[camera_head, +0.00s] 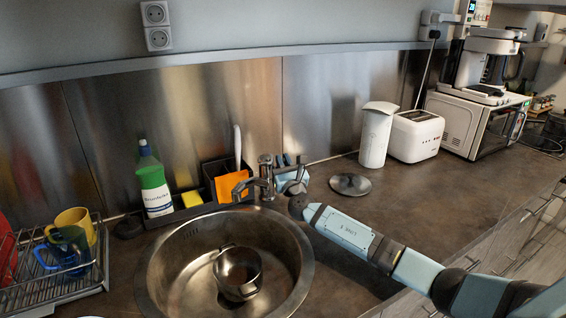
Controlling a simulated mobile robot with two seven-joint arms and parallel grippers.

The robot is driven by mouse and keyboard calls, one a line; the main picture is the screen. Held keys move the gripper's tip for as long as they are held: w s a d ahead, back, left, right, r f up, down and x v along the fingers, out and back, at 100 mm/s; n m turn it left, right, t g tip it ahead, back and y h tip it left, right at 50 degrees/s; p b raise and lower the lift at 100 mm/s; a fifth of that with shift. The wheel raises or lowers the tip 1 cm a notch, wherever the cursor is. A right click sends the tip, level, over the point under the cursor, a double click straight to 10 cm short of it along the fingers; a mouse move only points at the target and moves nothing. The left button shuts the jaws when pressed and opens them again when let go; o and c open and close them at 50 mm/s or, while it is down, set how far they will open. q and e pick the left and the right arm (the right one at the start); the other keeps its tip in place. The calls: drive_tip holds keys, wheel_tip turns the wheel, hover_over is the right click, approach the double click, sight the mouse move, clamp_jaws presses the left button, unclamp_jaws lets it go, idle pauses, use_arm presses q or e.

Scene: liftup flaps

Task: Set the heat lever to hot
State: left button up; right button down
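The metal faucet (266,178) stands at the back rim of the sink. It has a spout and lever-like side parts; I cannot tell which part is the heat lever or how it is set. My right arm comes in from the right, low over the counter. My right gripper (290,177) is small and partly hidden at the faucet's right side. Whether it touches the faucet, and whether it is open or shut, is unclear. My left gripper is not in view.
The round sink (160,285) holds a metal pot (238,272). A green bottle (153,182), yellow sponge (192,199) and orange cloth (230,186) are left of the faucet. A round metal lid (350,184), white jug (376,135) and toaster (416,136) stand right. A dish rack (60,288) is left.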

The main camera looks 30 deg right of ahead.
drive_tip(key=shift+w+d+r+g+p, duration=0.1)
drive_tip(key=shift+r+g+p, duration=0.35)
drive_tip(key=shift+p, duration=0.95)
drive_tip(key=shift+w+p, duration=0.1)
drive_tip(key=shift+p, duration=0.4)
drive_tip(key=shift+m+p, duration=0.3)
drive_tip(key=shift+p, duration=0.05)
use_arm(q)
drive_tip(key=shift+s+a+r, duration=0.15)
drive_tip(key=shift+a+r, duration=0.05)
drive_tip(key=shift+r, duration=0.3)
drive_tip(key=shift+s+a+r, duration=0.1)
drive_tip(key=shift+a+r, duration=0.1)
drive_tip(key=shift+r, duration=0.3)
use_arm(e)
drive_tip(key=shift+f+g, duration=0.25)
drive_tip(key=c, duration=1.4)
unclamp_jaws()
drive_tip(key=shift+c, duration=0.2)
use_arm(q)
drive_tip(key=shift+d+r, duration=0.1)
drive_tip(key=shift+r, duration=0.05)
